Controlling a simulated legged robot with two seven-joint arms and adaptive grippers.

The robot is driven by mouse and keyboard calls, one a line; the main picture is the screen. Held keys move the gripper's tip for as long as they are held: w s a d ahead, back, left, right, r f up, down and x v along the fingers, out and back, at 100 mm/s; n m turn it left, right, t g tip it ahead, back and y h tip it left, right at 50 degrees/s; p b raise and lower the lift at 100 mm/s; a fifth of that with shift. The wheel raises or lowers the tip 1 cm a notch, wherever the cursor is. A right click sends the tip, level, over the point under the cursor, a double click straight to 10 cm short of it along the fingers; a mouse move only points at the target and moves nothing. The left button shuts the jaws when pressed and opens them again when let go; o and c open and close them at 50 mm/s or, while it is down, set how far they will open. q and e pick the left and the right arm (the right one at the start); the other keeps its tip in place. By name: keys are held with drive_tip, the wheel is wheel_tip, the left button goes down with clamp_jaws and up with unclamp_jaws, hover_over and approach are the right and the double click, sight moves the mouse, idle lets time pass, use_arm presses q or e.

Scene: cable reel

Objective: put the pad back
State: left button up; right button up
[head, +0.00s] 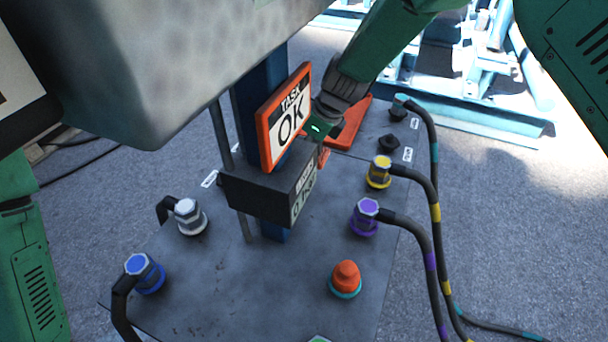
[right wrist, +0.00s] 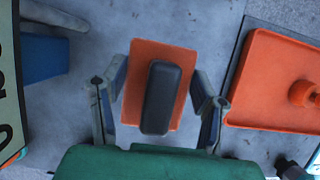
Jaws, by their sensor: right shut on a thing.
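The pad is an orange rectangular plate (right wrist: 136,108) with a dark rounded block (right wrist: 166,95) along its middle. In the right wrist view it sits between the two fingers of my right gripper (right wrist: 158,88), which is shut on it. In the head view a small orange piece (head: 323,157), likely the pad, shows just behind the dark box. The right gripper there is largely hidden behind the sign. An orange tray (right wrist: 270,60) with a round orange knob lies to the right of the pad in the wrist view, apart from it. My left gripper is out of view.
An orange-framed "TASK OK" sign (head: 284,122) stands on a dark box (head: 262,196) by a blue post, close to my right arm. The grey tabletop (head: 290,290) carries blue, white, yellow and purple connectors with cables, and an orange knob (head: 345,277).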

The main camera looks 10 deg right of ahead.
sight(320, 145)
wheel_tip(320, 145, down, 4)
drive_tip(key=shift+d+r+b, duration=0.1)
drive_tip(key=shift+d+b, duration=0.05)
drive_tip(key=shift+b, duration=0.3)
drive_tip(key=f, duration=0.1)
drive_tip(key=a+f+b, duration=0.1)
drive_tip(key=f, duration=0.1)
drive_tip(key=shift+a+f, duration=0.3)
drive_tip(key=shift+a, duration=0.05)
drive_tip(key=shift+f, duration=0.1)
drive_tip(key=shift+d, duration=0.25)
drive_tip(key=o, duration=1)
drive_tip(key=shift+d, duration=0.25)
drive_tip(key=shift+c, duration=0.2)
drive_tip(key=shift+o, duration=0.7)
drive_tip(key=shift+d, duration=0.2)
drive_tip(key=shift+a, duration=0.2)
drive_tip(key=shift+r, duration=0.5)
drive_tip(key=p+v, duration=0.3)
drive_tip(key=v, duration=0.7)
drive_tip(key=shift+s+d+r, duration=0.1)
drive_tip(key=shift+d+r, duration=0.1)
drive_tip(key=shift+d, duration=0.1)
drive_tip(key=shift+s+a+r, duration=0.1)
drive_tip(key=shift+r, duration=0.2)
drive_tip(key=shift+a, duration=0.15)
